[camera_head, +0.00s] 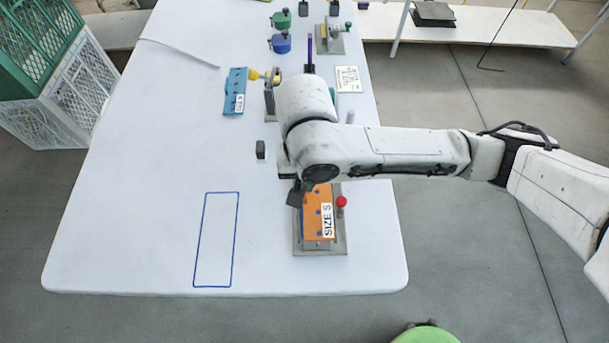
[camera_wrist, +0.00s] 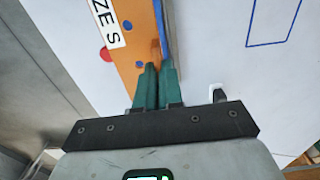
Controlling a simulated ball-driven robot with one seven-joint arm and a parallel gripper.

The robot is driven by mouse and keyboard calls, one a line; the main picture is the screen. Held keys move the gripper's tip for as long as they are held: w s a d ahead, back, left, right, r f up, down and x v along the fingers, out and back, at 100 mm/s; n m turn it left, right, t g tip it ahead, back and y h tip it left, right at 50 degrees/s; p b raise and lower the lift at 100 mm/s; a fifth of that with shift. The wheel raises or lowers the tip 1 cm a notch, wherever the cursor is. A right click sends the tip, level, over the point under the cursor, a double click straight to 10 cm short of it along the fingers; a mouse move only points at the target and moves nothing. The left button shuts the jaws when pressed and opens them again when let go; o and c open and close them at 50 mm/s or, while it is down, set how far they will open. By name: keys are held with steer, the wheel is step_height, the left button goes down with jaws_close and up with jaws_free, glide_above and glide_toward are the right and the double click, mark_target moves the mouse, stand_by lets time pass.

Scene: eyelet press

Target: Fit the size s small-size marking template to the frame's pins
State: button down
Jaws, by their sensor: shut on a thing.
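The orange template (camera_head: 318,205) with a white "SIZE S" label lies over the grey frame (camera_head: 322,249) near the table's front edge. My gripper (camera_wrist: 156,82) has its green fingers together on the template's edge; the template also shows in the wrist view (camera_wrist: 133,62). In the head view my arm hides the template's far end and most of the gripper. Blue dots show on the template. I cannot tell whether its holes sit over the frame's pins. A red knob (camera_head: 341,202) stands at the frame's right side.
A blue outlined rectangle (camera_head: 203,240) on the white table (camera_head: 130,220) is empty. A blue template (camera_head: 235,85) lies farther back, with a small dark block (camera_head: 260,150) nearer. Several tools stand at the far end. The table's left front is clear.

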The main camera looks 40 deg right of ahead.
steer(key=shift+f+b, duration=1.65)
steer(key=shift+f, duration=1)
steer(key=shift+p, duration=0.65)
steer(key=shift+f, duration=0.4)
steer(key=shift+p, duration=0.35)
stand_by(1.6)
steer(key=shift+f+b, duration=0.8)
steer(key=shift+f, duration=0.25)
steer(key=c, duration=1.2)
jaws_free()
steer(key=shift+r, duration=0.1)
